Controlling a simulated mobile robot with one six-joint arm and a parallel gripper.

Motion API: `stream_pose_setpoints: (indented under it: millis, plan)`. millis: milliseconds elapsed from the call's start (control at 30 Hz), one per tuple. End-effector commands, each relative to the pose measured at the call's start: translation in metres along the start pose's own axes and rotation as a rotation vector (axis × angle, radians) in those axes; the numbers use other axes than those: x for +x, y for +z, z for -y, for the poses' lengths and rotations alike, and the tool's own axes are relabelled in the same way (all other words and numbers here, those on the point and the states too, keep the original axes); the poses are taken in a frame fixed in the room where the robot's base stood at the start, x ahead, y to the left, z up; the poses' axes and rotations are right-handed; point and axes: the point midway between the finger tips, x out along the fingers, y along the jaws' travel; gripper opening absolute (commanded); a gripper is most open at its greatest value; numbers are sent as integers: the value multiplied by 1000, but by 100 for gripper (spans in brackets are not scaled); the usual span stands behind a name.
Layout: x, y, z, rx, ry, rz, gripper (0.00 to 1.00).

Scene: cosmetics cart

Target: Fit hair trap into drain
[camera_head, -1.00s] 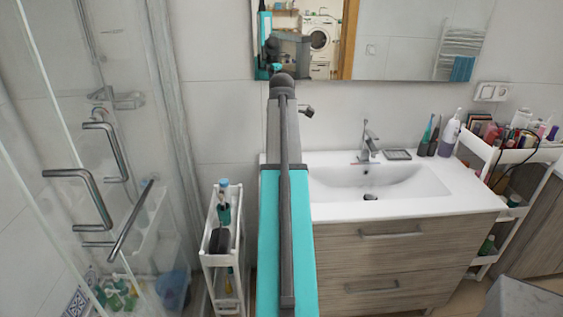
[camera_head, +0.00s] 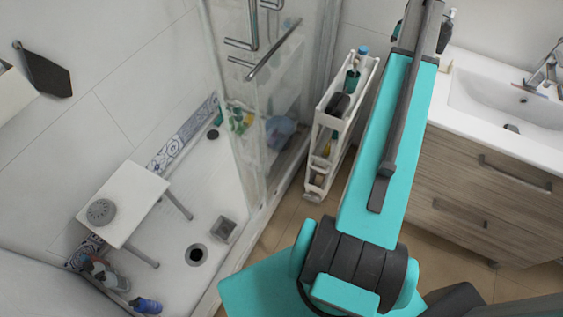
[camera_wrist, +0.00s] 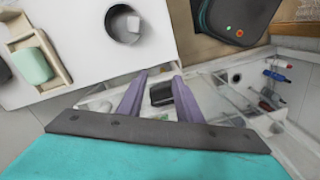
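A round grey perforated disc, which looks like the hair trap (camera_head: 101,212), lies on a white stool (camera_head: 138,190) in the shower at the left of the head view. The dark round drain (camera_head: 196,254) is in the white shower floor, right of the stool. My gripper's two purple fingers (camera_wrist: 160,74) show in the wrist view, spread apart with nothing held between them. In the head view my arm reaches to the top right, and its end is mostly cut off, far from the disc and drain.
A grey square piece (camera_head: 224,230) lies beside the drain. Bottles (camera_head: 103,272) lie by the stool. The glass shower door (camera_head: 240,100) and a narrow white cart (camera_head: 337,128) stand between the shower and the sink cabinet (camera_head: 478,190). A pale green soap (camera_wrist: 31,65) shows in the wrist view.

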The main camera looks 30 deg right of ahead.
Motion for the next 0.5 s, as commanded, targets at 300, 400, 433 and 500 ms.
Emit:
stream_pose_setpoints:
  millis: [300,400,433,500]
  plan:
    - [107,-60,67,25,-49,48,32]
    - [137,-73,90,35,-61,65,32]
    - [146,-76,97,38,-63,70,32]
    - [166,-83,113,44,-70,83,32]
